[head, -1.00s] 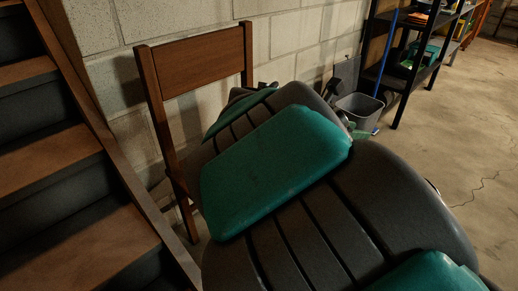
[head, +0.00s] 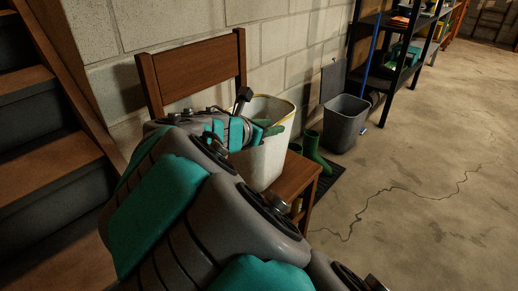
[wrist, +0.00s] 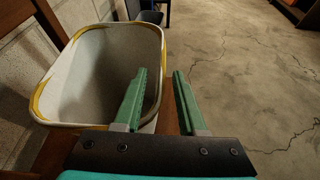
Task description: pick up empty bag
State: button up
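The empty bag is a white open-topped bag (head: 268,160) with a yellow rim, standing upright on the seat of a wooden chair (head: 297,180). In the wrist view the bag (wrist: 88,75) shows its hollow, empty inside at the left. My gripper (wrist: 160,78) has its two green fingers spread apart. The left finger overlaps the bag's opening and the right finger is outside its right edge, so the right wall appears between them. In the head view my gripper (head: 264,128) is at the bag's top, partly hidden by my arm. I cannot tell whether it touches the bag.
Green boots (head: 314,155) stand on a dark mat (head: 328,183) right of the chair. A grey bin (head: 345,122) and black shelves (head: 400,50) stand along the block wall. Wooden stairs (head: 50,150) are at the left. The cracked concrete floor (head: 430,190) at right is clear.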

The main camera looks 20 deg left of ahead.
jog(key=x, duration=0.3)
jog(key=shift+w+f, duration=0.1)
grip_shut()
dwell(1.3)
